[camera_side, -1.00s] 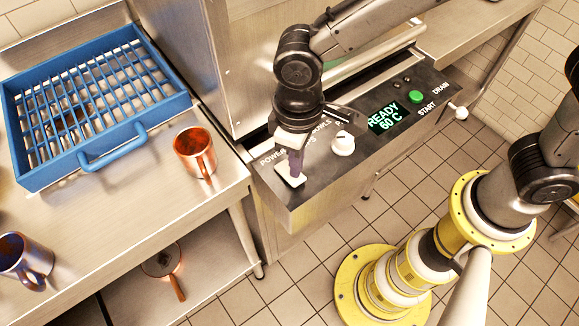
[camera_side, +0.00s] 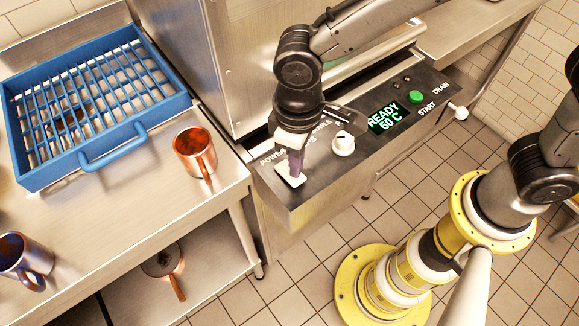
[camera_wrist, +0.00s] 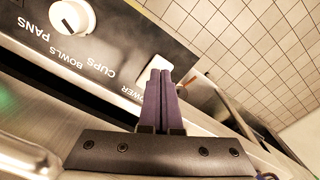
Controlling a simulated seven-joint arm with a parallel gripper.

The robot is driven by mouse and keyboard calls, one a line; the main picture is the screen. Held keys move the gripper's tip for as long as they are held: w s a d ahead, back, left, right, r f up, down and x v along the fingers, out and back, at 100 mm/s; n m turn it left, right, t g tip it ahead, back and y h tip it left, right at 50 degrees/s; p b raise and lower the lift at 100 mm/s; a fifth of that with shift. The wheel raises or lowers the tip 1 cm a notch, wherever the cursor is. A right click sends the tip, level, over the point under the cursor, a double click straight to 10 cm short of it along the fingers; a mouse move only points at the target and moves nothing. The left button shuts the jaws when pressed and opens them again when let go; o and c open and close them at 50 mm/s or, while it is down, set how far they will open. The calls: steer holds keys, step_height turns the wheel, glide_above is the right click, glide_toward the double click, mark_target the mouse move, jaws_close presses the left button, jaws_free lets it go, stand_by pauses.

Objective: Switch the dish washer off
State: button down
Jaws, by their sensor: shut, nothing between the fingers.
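The dishwasher's dark control panel (camera_side: 318,172) has a white POWER rocker switch (camera_side: 289,181) at its left end. The display (camera_side: 385,119) is lit and reads READY 60 C. My gripper (camera_side: 296,172) is shut and empty, pointing down with its purple fingertips at the switch. In the wrist view the gripper's closed fingers (camera_wrist: 161,80) overlap the edge of the white switch (camera_wrist: 153,68) and hide part of it. I cannot tell whether the tips touch it or which way the rocker is tilted.
A white selector knob (camera_side: 343,144) stands close to the right of my gripper. A green START button (camera_side: 416,97) is farther right. A copper mug (camera_side: 195,152) and a blue rack (camera_side: 108,162) sit on the steel counter at left.

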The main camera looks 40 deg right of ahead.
steer(key=shift+f, duration=1.05)
stand_by(0.4)
steer(key=shift+r, duration=3.6)
